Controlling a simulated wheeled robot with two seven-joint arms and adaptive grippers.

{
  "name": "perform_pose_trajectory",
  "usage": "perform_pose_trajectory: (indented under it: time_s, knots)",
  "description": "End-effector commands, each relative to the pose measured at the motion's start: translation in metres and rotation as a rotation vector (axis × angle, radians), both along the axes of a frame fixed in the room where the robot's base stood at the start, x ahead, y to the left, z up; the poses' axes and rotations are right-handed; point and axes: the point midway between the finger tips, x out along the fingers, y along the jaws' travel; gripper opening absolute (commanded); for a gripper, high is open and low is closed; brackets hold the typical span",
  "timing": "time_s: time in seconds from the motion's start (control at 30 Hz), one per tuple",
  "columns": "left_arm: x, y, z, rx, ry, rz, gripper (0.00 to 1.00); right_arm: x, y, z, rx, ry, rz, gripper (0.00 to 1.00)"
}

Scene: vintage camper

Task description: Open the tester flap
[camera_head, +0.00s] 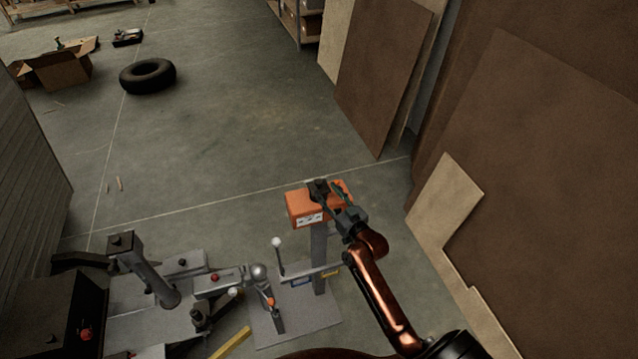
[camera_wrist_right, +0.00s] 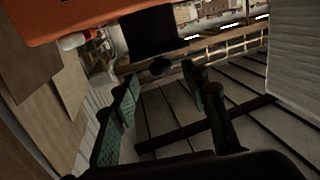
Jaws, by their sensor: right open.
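The tester is an orange box (camera_head: 303,208) with a white label on its front, on top of a grey post. A dark block (camera_head: 318,187) sits at its top; I cannot tell for sure whether this is the flap. My right gripper (camera_head: 333,196) is open at the box's top right, beside the dark block; contact is unclear. In the right wrist view, an orange surface (camera_wrist_right: 60,14) fills the upper left, and a black panel (camera_wrist_right: 150,33) with a dark rounded end lies just beyond the open, empty fingers (camera_wrist_right: 163,103). My left gripper is out of view.
A lever with a white ball (camera_head: 277,242) and grey hitch-like metalwork (camera_head: 180,265) stand left of the post. Brown boards (camera_head: 385,70) lean along the right. A tyre (camera_head: 148,76) and an open carton (camera_head: 60,68) lie far back. The middle floor is clear.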

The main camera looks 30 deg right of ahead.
Motion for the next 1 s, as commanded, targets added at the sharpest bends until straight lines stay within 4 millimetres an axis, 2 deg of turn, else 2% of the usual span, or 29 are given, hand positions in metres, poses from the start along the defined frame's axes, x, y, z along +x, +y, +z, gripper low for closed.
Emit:
perform_pose_trajectory:
  time_s: [0.2,0.4,0.73,1.0]
  knots:
    - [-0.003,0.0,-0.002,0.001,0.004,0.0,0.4,0.037,0.0,0.0,0.001,0.0,0.001,0.41]
    - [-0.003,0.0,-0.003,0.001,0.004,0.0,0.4,0.055,0.0,0.0,0.0,0.001,0.001,0.41]
    - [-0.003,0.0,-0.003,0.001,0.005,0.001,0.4,0.058,0.0,-0.001,-0.001,0.003,0.0,0.41]
    - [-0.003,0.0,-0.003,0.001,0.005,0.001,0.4,0.058,0.0,-0.001,-0.001,0.003,0.001,0.23]
